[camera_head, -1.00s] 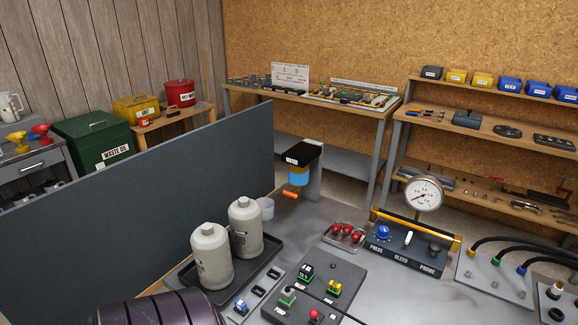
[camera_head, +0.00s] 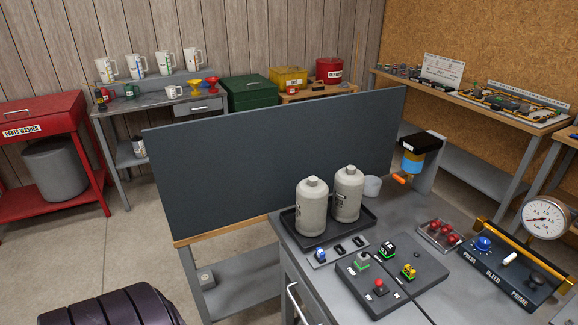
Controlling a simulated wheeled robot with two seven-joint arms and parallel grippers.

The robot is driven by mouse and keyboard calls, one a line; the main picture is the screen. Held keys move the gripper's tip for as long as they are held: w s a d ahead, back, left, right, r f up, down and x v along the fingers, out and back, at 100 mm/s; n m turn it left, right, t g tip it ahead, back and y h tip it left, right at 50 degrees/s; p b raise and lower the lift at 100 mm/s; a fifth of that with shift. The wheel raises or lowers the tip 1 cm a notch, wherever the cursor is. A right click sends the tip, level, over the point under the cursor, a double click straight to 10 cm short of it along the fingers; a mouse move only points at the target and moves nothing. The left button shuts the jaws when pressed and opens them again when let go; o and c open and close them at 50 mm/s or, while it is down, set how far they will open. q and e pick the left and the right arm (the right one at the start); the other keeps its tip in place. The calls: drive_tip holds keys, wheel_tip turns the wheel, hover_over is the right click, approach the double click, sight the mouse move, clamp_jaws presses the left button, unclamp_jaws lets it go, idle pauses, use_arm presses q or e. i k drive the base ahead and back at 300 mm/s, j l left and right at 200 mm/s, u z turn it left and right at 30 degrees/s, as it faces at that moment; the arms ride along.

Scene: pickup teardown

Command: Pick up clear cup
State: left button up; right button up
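A pale, see-through cup (camera_head: 373,186) stands on the grey workbench (camera_head: 395,205), just behind and to the right of two beige bottles. The nearer bottle hides part of its left side. Nothing is seen touching it from above. Neither of my grippers shows in the view. A dark ribbed part of my own body is at the bottom left.
Two beige bottles (camera_head: 347,195) stand in a black tray (camera_head: 290,222) in front of the cup. A filter unit (camera_head: 413,160) with an orange spout is to its right. A dark panel (camera_head: 270,155) rises along the bench's left side. Several jugs (camera_head: 136,66) stand at the back left.

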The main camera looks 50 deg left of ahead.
sight(373, 183)
drive_tip(key=u, duration=0.95)
drive_tip(key=k+j, duration=0.1)
drive_tip(key=j, duration=0.15)
drive_tip(key=k+j, duration=0.15)
drive_tip(key=j+u, duration=0.05)
drive_tip(key=j, duration=0.05)
